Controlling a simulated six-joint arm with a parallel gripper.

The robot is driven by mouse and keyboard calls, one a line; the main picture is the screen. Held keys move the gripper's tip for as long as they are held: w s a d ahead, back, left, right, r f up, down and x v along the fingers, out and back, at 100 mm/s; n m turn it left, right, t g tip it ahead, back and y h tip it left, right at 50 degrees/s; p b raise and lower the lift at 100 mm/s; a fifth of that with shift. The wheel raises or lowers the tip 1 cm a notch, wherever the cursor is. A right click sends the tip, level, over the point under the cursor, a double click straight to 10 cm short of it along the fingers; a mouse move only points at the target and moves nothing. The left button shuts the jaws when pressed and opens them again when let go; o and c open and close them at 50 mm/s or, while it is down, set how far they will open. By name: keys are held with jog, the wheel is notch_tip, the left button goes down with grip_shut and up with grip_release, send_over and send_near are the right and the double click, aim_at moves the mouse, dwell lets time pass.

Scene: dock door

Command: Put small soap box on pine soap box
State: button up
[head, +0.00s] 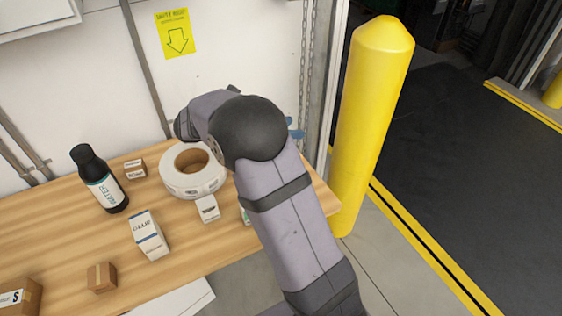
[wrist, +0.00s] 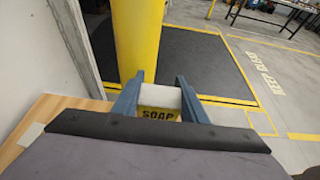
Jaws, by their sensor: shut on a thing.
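My gripper (wrist: 160,100) is shut on a small soap box (wrist: 158,114), white on top with a yellow face reading SOAP, in the wrist view. Its blue fingers press on the box's two sides. In the head view my arm hides the held box and most of the gripper; only a bit of blue finger shows right of the wrist. A white box with a green mark (head: 245,215) shows in part behind my arm near the table's right end; it may be the pine soap box, but its label cannot be read.
On the wooden table (head: 60,235) stand a black water bottle (head: 100,180), a tape roll (head: 193,181), a glue box (head: 149,235), a small white box (head: 207,208) and several brown cartons (head: 102,278). A yellow bollard (head: 371,120) stands close to the table's right end.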

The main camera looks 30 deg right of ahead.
jog(key=shift+f, duration=4.55)
jog(key=shift+f, duration=0.1)
jog(key=o, duration=1.1)
jog(key=b+v, duration=0.1)
jog(key=v, duration=1.1)
jog(key=shift+s+a+f+m+y, duration=1)
jog(key=shift+s+f+m+y, duration=0.9)
jog(key=shift+s+m, duration=1.45)
jog(key=shift+s+a+f+m+y, duration=1.15)
jog(key=shift+s+m+y, duration=1.45)
jog(key=shift+s, duration=1.4)
jog(key=shift+s+a+f+m+y, duration=0.9)
jog(key=shift+s+f+m+y, duration=1.05)
jog(key=shift+s+m, duration=1.4)
